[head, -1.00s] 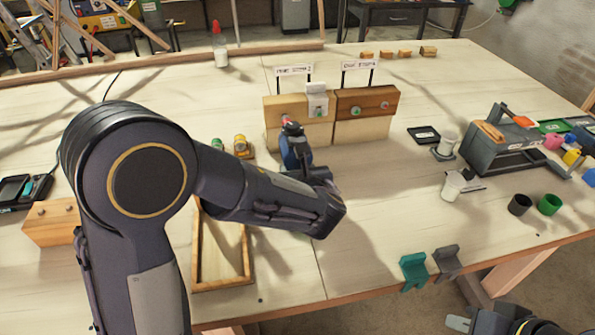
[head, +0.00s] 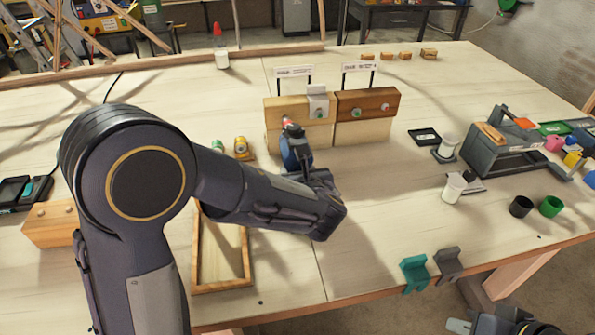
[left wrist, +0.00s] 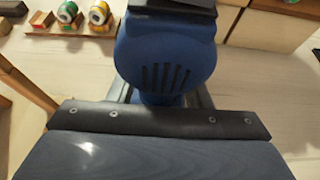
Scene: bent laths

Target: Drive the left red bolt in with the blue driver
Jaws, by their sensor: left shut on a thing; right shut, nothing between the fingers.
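The blue driver (head: 295,152) is held upright-ish in my left gripper (head: 303,174), its nose toward the light wooden block (head: 285,106). In the left wrist view, the driver's blue vented body (left wrist: 165,60) sits between the fingers of my left gripper (left wrist: 165,98). The left red bolt (head: 286,120) shows as a red spot on the light block's face, right at the driver's nose. The driver partly covers it, so I cannot tell whether they touch. My right gripper (head: 485,322) is shut and empty at the bottom right, off the table.
A green bolt (head: 318,114) is right of the driver. A darker block (head: 367,102) adjoins the light one. Small green and yellow items stand left of the driver. An open wooden tray (head: 248,284) lies in front. A grey tool caddy (head: 490,160) stands right.

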